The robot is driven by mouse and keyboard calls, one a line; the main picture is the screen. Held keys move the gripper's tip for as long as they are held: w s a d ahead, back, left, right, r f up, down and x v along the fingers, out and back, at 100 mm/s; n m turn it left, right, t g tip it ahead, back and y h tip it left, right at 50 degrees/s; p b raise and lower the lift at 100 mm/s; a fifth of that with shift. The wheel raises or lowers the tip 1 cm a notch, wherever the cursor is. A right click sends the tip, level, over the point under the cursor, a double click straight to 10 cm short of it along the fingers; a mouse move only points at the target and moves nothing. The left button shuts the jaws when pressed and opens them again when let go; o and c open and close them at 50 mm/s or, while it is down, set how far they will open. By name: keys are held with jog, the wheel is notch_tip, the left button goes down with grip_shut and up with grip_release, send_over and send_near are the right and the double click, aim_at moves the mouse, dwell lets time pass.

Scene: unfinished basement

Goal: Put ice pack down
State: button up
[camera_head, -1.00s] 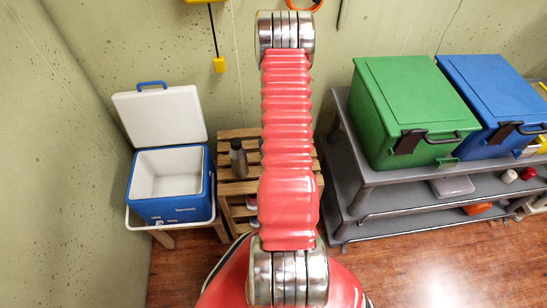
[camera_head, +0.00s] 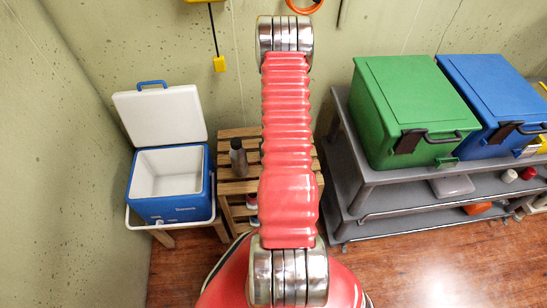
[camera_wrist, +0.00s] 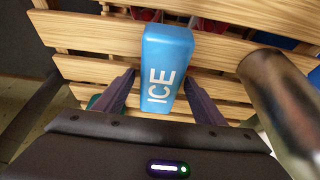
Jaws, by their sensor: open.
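The ice pack (camera_wrist: 165,65) is a blue block with white letters reading ICE. In the wrist view it rests on the slatted wooden shelf (camera_wrist: 85,35). My gripper (camera_wrist: 165,88) is open, with one finger on each side of the pack's near end; small gaps seem to show between fingers and pack. In the head view my arm covers the gripper and the ice pack, so neither shows there. The wooden shelf unit (camera_head: 232,188) stands against the back wall.
A dark bottle (camera_head: 239,158) stands on the shelf top; it is close on the right in the wrist view (camera_wrist: 280,100). An open blue cooler (camera_head: 170,205) stands to the left. A grey rack (camera_head: 365,178) with green (camera_head: 415,105) and blue (camera_head: 490,90) bins stands right.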

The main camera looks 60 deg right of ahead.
jog(key=shift+r, duration=0.1)
jog(key=v, duration=1.2)
dwell(0.4)
dwell(0.5)
